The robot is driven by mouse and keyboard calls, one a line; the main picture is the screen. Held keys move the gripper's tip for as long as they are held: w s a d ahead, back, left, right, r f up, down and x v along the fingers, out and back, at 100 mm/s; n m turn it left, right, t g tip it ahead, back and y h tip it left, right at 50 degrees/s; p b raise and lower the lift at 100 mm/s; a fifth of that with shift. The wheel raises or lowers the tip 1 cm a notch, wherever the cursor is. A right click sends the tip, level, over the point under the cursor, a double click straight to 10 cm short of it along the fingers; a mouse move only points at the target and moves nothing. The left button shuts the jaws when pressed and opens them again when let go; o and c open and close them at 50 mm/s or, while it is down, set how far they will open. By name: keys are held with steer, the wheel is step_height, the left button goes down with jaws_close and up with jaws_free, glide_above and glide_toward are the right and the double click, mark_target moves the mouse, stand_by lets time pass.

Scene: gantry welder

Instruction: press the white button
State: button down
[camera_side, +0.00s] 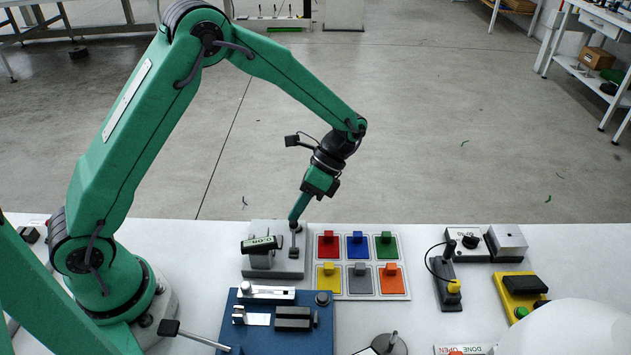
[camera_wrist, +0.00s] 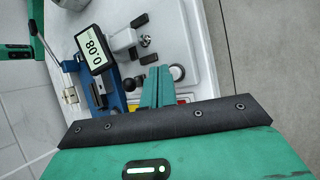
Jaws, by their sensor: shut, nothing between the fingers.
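My gripper (camera_side: 294,222) is shut and empty, pointing down above the right part of a grey device plate (camera_side: 290,270) at the table's back edge. Its green fingers (camera_wrist: 157,88) lie together in the wrist view. The device carries a small tilted display (camera_side: 262,244), which shows digits in the wrist view (camera_wrist: 96,57). I cannot tell whether the gripper touches anything.
Right of the grey plate is a panel with coloured pieces, among them a red one (camera_side: 328,244). A blue fixture (camera_side: 262,335) stands in front. Further right are a joystick box (camera_side: 447,290), a white box (camera_side: 507,240), a yellow-based box (camera_side: 518,292) and a large white dome (camera_side: 570,328).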

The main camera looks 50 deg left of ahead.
steer(key=shift+f, duration=0.1)
stand_by(0.3)
steer(key=shift+f, duration=0.3)
steer(key=shift+f, duration=0.45)
stand_by(1.1)
steer(key=shift+r, duration=0.9)
stand_by(0.4)
steer(key=shift+r, duration=2.5)
